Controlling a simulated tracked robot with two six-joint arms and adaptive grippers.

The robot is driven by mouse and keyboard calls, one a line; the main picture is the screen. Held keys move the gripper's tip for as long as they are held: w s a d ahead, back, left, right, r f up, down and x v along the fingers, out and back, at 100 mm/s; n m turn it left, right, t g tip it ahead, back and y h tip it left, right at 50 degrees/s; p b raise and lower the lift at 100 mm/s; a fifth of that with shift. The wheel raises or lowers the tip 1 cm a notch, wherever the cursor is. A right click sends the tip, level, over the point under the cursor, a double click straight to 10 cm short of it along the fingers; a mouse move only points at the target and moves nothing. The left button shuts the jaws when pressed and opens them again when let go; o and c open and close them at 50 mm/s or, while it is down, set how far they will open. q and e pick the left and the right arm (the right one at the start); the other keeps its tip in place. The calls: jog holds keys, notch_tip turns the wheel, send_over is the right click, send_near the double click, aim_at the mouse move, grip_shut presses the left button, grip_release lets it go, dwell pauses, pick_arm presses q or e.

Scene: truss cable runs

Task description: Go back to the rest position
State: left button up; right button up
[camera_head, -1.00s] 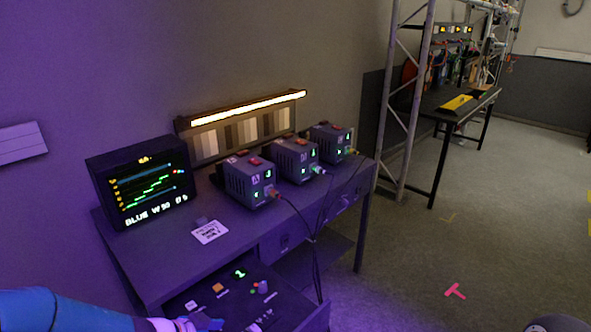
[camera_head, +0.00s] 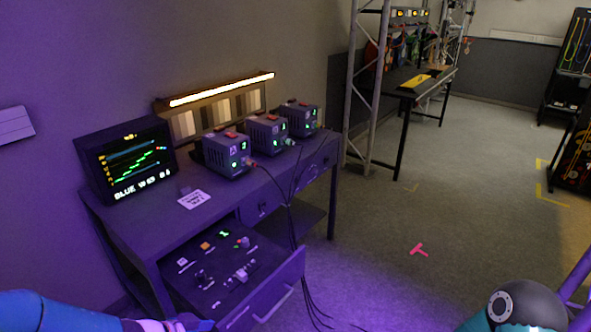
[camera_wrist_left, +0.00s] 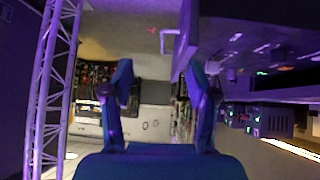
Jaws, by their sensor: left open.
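My left arm comes in at the bottom left of the head view, blue with a purple wrist. Its gripper (camera_head: 190,324) is only partly in view at the bottom edge, in front of the desk's pulled-out drawer (camera_head: 277,301). In the left wrist view the two blue fingers of the left gripper (camera_wrist_left: 158,80) stand wide apart with nothing between them. A dark rounded joint of my right arm shows at the bottom right of the head view; the right gripper is out of view.
The desk (camera_head: 150,226) carries a monitor (camera_head: 128,160), several grey boxes (camera_head: 226,155) and a lit strip panel (camera_head: 222,89). Dark cables (camera_head: 292,235) hang to the floor. A truss (camera_head: 366,90) and black table (camera_head: 404,94) stand behind. Floor around the pink mark (camera_head: 419,250) is clear.

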pick_arm(q)
jog(key=s+d+f+n+g, duration=0.3)
jog(key=s+d+f+n, duration=0.3)
jog(key=s+f, duration=0.4)
jog(key=s+f+n+g+y, duration=0.2)
jog(key=s+f, duration=0.4)
jog(key=s, duration=0.3)
jog(key=shift+s+d+f+n+g, duration=0.15)
jog(key=shift+d+f+n+g, duration=0.15)
jog(key=shift+n, duration=0.6)
jog(key=shift+a+r, duration=0.1)
